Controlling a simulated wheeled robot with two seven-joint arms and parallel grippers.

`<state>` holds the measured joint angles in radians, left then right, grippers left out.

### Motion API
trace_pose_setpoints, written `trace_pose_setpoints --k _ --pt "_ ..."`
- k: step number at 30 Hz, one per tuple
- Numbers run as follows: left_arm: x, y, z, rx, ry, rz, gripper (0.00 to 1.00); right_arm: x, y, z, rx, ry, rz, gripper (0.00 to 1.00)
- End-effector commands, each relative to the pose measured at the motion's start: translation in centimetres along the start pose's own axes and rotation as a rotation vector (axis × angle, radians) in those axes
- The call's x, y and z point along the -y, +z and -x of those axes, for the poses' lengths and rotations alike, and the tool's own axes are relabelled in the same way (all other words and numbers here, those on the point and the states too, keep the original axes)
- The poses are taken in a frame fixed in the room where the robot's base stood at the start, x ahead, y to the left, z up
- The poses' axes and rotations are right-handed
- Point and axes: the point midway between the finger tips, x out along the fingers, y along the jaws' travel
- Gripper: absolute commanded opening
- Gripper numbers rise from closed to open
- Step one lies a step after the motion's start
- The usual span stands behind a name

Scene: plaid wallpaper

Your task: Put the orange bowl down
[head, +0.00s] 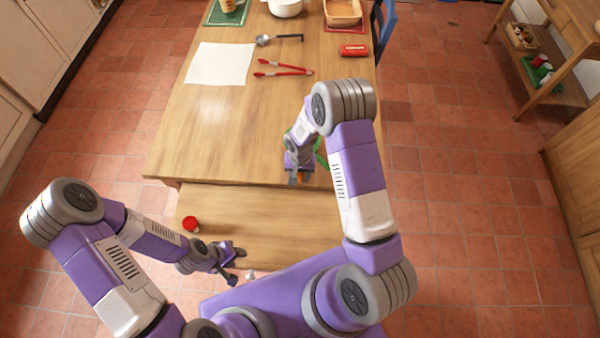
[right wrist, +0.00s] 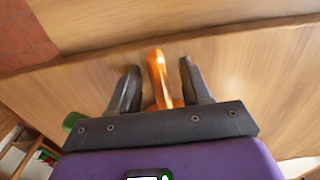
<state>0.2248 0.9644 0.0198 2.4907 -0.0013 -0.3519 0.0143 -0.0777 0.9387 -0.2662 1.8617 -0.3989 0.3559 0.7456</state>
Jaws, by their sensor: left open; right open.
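The orange bowl (right wrist: 156,70) shows in the right wrist view as a narrow orange shape between the two dark fingers of my right gripper (right wrist: 157,80). The fingers are open, with a gap visible on either side of it. In the head view my right gripper (head: 297,180) is at the table's near edge, with only a speck of orange showing. My arm hides most of the bowl there, and I cannot tell whether it rests on the table.
A green item (head: 321,152) is partly hidden behind my right arm. A red round item (head: 190,224) sits on the lower surface. The table's left middle is clear.

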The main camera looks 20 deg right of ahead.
Motion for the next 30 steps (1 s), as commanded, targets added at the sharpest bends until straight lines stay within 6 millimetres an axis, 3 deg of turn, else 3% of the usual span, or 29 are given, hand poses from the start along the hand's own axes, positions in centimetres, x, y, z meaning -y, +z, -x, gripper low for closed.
trace_pose_setpoints --k 5,18,22,26,30 --pt "-0.1 0.0 0.4 0.0 0.0 0.0 0.43 0.0 -0.1 0.8 -0.002 -0.001 0.0 0.48" --pt "-0.4 0.1 1.1 0.0 0.0 0.0 0.43 0.0 -0.1 9.6 -0.004 -0.002 -0.001 0.48" --pt "-0.5 0.1 1.2 0.0 0.0 0.0 0.43 0.1 0.0 11.3 -0.002 -0.002 0.0 0.48" --pt "-0.5 0.1 1.2 0.0 0.0 0.0 0.43 0.0 0.3 11.8 0.005 -0.005 0.005 0.48" --pt "-0.5 0.1 1.2 0.0 0.0 0.0 0.43 0.3 3.5 8.1 0.054 -0.068 0.059 0.48"
